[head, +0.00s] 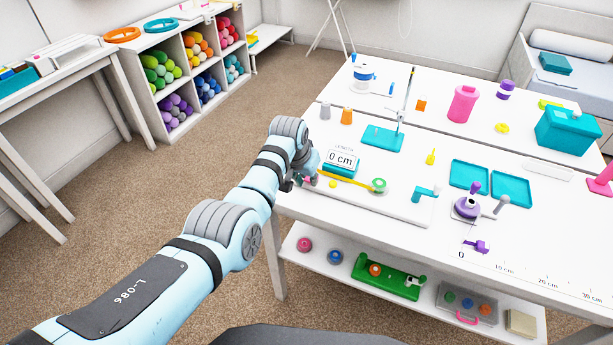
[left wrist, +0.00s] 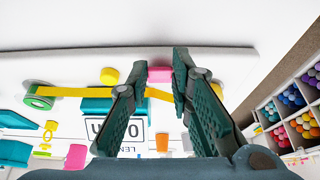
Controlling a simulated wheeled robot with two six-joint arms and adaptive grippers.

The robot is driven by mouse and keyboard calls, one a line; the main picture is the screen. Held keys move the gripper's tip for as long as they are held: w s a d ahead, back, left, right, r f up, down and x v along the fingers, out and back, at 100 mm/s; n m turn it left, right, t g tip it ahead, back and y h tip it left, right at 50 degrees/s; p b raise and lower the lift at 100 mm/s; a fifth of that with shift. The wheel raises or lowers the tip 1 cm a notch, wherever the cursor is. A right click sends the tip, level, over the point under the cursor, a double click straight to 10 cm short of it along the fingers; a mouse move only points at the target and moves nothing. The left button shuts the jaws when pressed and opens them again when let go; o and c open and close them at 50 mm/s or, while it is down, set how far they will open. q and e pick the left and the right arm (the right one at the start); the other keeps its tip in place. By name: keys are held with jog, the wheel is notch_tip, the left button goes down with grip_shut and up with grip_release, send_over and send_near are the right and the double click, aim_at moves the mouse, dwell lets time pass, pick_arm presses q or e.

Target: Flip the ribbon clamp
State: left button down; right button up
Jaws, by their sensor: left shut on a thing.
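A small pink piece, seemingly the ribbon clamp (left wrist: 160,74), sits near the yellow ribbon (left wrist: 62,92) on the white measuring board. My left gripper (left wrist: 158,68) is shut on it, with one finger on each side. In the head view the left gripper (head: 306,182) is at the board's left end, and the arm hides part of it. The ribbon runs from a green roll (head: 379,185) past a teal display (head: 342,162) reading 0 cm toward my fingers. The fingers hide part of the ribbon. My right gripper is not in view.
A yellow knob (left wrist: 109,75) stands close beside the fingers. A teal stand (head: 382,138) with an upright rod, a teal lever piece (head: 425,194) and two teal trays (head: 470,174) are farther right. A purple device (head: 467,207) stands near the table's front.

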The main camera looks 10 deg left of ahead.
pick_arm(q)
jog(key=p, duration=0.3)
jog(key=t+p, duration=0.1)
jog(key=p, duration=0.2)
jog(key=shift+s+r+t+h, duration=0.25)
jog(key=shift+s+t+h, duration=0.05)
jog(key=shift+s, duration=0.1)
jog(key=shift+a+f+t+h+p, duration=0.15)
jog(key=shift+f+t+h+p, duration=0.25)
jog(key=shift+f+t+p, duration=0.65)
jog(key=shift+t+b, duration=0.3)
jog(key=shift+t, duration=0.15)
jog(key=shift+r, duration=0.1)
jog(key=c, duration=1.4)
grip_release()
jog(key=shift+c, duration=0.2)
notch_tip(320, 180, up, 10)
